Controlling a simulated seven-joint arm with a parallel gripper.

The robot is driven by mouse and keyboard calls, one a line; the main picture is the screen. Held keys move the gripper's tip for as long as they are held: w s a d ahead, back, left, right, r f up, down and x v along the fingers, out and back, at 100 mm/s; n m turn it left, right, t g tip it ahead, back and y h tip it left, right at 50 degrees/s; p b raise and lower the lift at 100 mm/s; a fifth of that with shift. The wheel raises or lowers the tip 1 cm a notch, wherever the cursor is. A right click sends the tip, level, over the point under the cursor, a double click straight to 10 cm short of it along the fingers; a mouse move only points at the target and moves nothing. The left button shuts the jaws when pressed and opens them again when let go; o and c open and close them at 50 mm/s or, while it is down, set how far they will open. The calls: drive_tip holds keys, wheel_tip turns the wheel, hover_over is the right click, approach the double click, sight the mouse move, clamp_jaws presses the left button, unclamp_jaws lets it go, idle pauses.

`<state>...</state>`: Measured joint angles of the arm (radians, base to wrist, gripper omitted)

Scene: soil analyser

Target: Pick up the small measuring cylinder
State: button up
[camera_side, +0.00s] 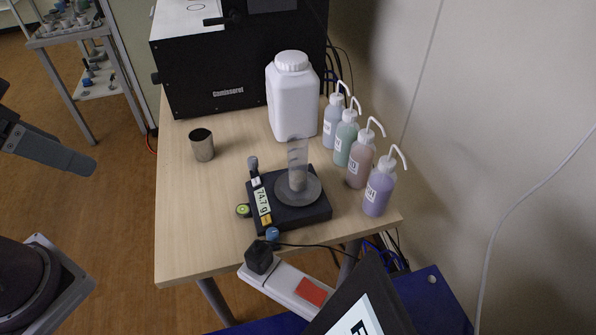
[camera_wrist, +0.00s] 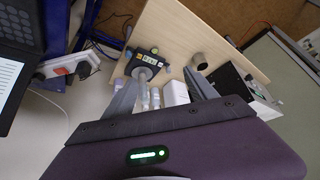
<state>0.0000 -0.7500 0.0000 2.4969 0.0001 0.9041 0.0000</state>
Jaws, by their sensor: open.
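The small measuring cylinder (camera_side: 298,165) is clear, with greyish contents low in it. It stands upright on the round pan (camera_side: 312,190) of a black balance (camera_side: 290,217), whose display reads about 74.7 g. In the wrist view the cylinder (camera_wrist: 143,74) shows small on the balance (camera_wrist: 134,66), between my fingers in the picture but well beyond them. My gripper (camera_wrist: 160,84) is open and empty. In the side view, a grey part of my arm or gripper shows at the far left, clear of the table; its fingertips cannot be made out there.
Several wash bottles (camera_side: 346,137) stand right of the balance. A white jug (camera_side: 291,100) stands behind it, and a metal cup (camera_side: 202,145) stands to the left. A black oven (camera_side: 237,62) fills the table's back. The table's (camera_side: 190,220) front left is clear. A power strip (camera_side: 290,288) lies in front.

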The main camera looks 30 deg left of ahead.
wheel_tip(320, 180, up, 17)
drive_tip(key=w+d+r+m+t+h, duration=0.3)
drive_tip(key=w+d+r+h, duration=0.3)
drive_tip(key=w+d, duration=0.45)
drive_tip(key=w+d+r+m+t+h, duration=0.3)
drive_tip(key=w+d+r+t+h, duration=0.1)
drive_tip(key=w+d+r, duration=0.6)
drive_tip(key=n+y, duration=0.6)
drive_tip(key=y, duration=0.4)
hover_over(295, 173)
drive_tip(key=s, duration=0.2)
wheel_tip(295, 173, down, 17)
drive_tip(key=shift+t, duration=0.4)
wheel_tip(295, 173, down, 44)
drive_tip(key=shift+f, duration=0.15)
drive_tip(key=x, duration=0.7)
drive_tip(key=shift+w+a, duration=0.3)
drive_tip(key=shift+r, duration=0.2)
clamp_jaws()
